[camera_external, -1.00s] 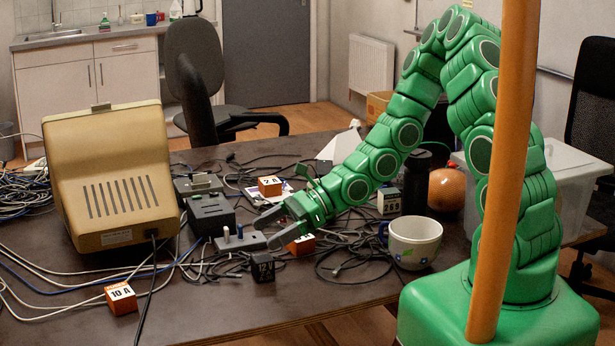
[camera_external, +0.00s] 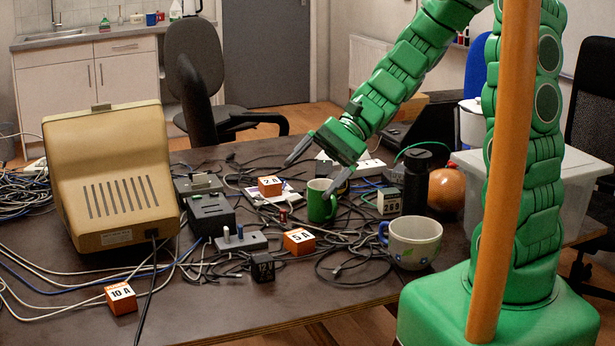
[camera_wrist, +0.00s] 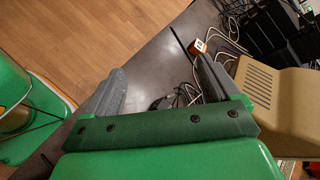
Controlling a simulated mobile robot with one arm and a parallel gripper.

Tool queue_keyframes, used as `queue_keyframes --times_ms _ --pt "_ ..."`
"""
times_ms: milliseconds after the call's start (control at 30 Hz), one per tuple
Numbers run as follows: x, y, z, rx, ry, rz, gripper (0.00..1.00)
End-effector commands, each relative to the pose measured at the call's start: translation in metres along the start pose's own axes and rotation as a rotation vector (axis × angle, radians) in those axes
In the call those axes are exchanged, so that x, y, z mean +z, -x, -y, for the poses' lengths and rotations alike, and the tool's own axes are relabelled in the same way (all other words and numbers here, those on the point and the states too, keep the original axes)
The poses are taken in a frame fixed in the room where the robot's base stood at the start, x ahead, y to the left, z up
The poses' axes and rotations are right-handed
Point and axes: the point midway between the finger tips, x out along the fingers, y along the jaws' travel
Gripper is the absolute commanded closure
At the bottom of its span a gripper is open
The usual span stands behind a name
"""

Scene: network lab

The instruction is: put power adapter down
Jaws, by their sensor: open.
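Several small labelled boxes lie on the dark table, and I cannot tell for certain which one is the power adapter. An orange and white box marked 5 A (camera_external: 299,241) sits near the middle, and a black box (camera_external: 262,267) with a white label is left of and in front of it. A box marked 2 A (camera_external: 269,186) is farther back, and one marked 10 A (camera_external: 121,298) is at the front left. My gripper (camera_external: 310,177) is open above the table, with its fingers apart and nothing between them. In the wrist view my gripper (camera_wrist: 160,72) is also empty.
A green mug (camera_external: 321,201) stands close below one finger. A white mug (camera_external: 412,243), a black bottle (camera_external: 416,182) and a pale box (camera_external: 389,201) stand to the right. The beige monitor (camera_external: 112,178) is at left. Loose cables cover much of the table; its front edge is clearer.

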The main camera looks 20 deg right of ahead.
Motion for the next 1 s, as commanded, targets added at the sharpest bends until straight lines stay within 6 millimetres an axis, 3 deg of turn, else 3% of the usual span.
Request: queue_keyframes --times_ms 200,567,1000 --pt "0.028 0.027 -0.027 0.139 0.155 -0.050 0.11" --pt "0.058 0.082 -0.084 0.401 0.331 -0.165 0.11" --pt "0.090 0.171 -0.158 0.741 0.409 -0.352 0.11"
